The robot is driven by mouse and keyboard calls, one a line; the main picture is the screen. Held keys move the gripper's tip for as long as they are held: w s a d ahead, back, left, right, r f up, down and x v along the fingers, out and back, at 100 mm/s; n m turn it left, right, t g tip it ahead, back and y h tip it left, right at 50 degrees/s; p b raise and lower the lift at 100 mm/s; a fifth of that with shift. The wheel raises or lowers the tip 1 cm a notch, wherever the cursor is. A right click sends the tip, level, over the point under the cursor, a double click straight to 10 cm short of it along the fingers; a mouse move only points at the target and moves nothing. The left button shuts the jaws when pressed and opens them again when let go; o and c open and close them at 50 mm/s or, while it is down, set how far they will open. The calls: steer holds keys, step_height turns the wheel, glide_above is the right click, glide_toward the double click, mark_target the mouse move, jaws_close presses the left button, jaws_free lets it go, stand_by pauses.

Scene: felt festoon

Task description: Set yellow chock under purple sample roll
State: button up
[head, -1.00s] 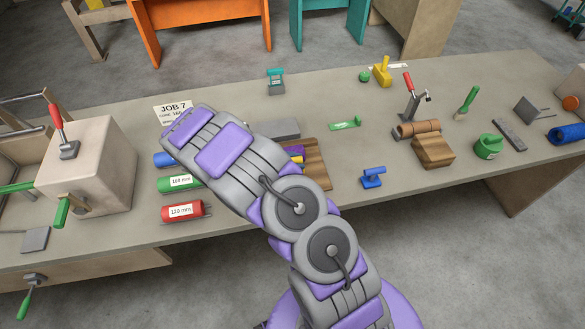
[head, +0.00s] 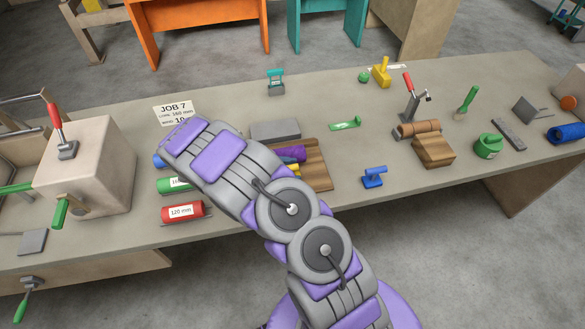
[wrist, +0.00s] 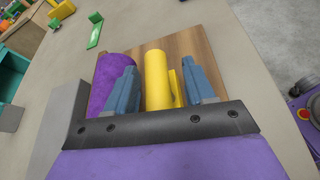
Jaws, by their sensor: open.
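The purple sample roll (wrist: 113,78) lies on a wooden board in the wrist view, at the left. It also shows in the head view (head: 291,153), partly behind my arm. The yellow chock (wrist: 157,78) lies beside it on the right, long and rounded, with a lower yellow part on its right side; a bit of it shows in the head view (head: 293,160). My gripper (wrist: 158,75) is open, its two blue-grey fingers to either side of the chock in the picture. The left finger covers part of the roll. Contact cannot be told. The head view hides the gripper behind my arm.
The wooden board (head: 316,166) lies on the grey bench beside a grey slab (head: 275,129). A red roll (head: 183,211) and a green roll (head: 172,185) lie left of my arm. A blue tool (head: 374,177) stands right of the board, with bare bench between.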

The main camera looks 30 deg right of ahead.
steer(key=p+v, duration=0.2)
steer(key=v, duration=1.1)
steer(key=s+d+r+m+g+y, duration=0.1)
steer(key=s+d+r+m+y, duration=0.2)
steer(key=s+r, duration=0.35)
steer(key=s+d+r+m+g+y, duration=0.1)
steer(key=s+d+r+m+y, duration=0.15)
steer(key=s+r+m, duration=0.4)
steer(key=s+a+r+m+t+y, duration=0.1)
steer(key=s+a+r+y, duration=0.1)
steer(key=s, duration=0.5)
steer(key=s+a+r+m+t+y, duration=0.1)
steer(key=s+a+r+y, duration=0.1)
steer(key=s, duration=0.5)
steer(key=s+a+r+m+y, duration=0.1)
steer(key=s+a+r+y, duration=0.2)
steer(key=s, duration=0.4)
steer(key=shift+s+a+m+t+y, duration=0.3)
steer(key=shift+a+m+t+y, duration=0.1)
steer(key=shift+a+y, duration=0.1)
steer(key=shift+d, duration=0.15)
steer(key=shift+c, duration=0.4)
